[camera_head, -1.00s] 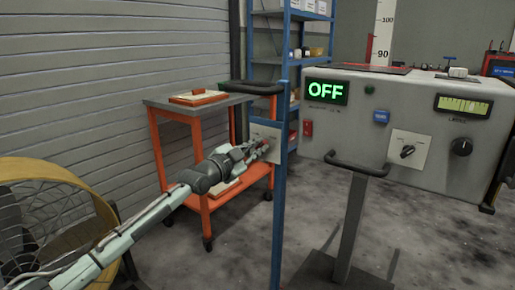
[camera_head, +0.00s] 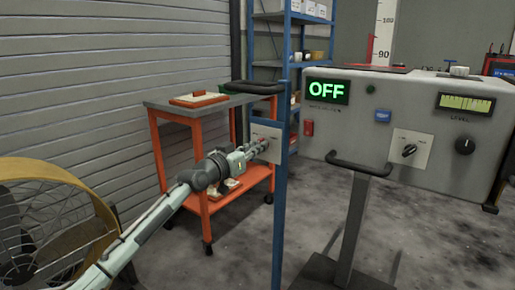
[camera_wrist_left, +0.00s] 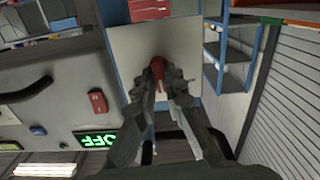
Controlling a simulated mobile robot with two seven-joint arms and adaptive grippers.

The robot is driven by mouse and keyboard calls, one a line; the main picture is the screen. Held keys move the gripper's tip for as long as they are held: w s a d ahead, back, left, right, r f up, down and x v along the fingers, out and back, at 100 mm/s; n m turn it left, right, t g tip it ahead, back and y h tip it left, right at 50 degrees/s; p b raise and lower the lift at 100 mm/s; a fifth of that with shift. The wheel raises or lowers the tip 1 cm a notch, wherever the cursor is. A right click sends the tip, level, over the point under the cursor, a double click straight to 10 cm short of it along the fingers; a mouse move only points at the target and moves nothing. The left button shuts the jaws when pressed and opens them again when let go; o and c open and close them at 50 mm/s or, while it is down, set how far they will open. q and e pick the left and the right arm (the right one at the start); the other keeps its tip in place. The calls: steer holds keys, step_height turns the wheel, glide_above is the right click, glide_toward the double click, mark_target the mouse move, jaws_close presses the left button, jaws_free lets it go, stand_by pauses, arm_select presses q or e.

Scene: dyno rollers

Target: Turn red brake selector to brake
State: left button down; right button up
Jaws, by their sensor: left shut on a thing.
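The red brake selector (camera_wrist_left: 157,70) shows in the left wrist view as a red knob on a pale plate (camera_wrist_left: 180,42). In the head view the plate (camera_head: 268,130) is beside the blue post, and the knob is mostly hidden by my gripper. My left gripper (camera_wrist_left: 163,80) has its fingertips on both sides of the knob and is shut on it. In the head view my left gripper (camera_head: 259,147) reaches the plate from the left. The knob's exact setting and the plate's lettering are too small to read. My right gripper is in neither view.
A grey console (camera_head: 400,115) with a green OFF display (camera_head: 327,92) and another selector plate (camera_head: 409,151) stands at right. An orange cart (camera_head: 203,215) is behind my left arm. A fan (camera_head: 50,225) stands at the lower left. A blue post (camera_head: 281,200) is close to the gripper.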

arm_select(q)
steer(key=shift+a+n+p, duration=0.15)
steer(key=shift+n+p, duration=0.6)
steer(key=shift+n, duration=3.35)
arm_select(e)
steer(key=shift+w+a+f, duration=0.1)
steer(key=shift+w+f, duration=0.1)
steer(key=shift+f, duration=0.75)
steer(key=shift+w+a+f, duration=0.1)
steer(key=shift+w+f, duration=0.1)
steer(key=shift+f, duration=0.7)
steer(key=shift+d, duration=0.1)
arm_select(q)
steer(key=c, duration=1.6)
jaws_free()
steer(key=shift+w, duration=0.1)
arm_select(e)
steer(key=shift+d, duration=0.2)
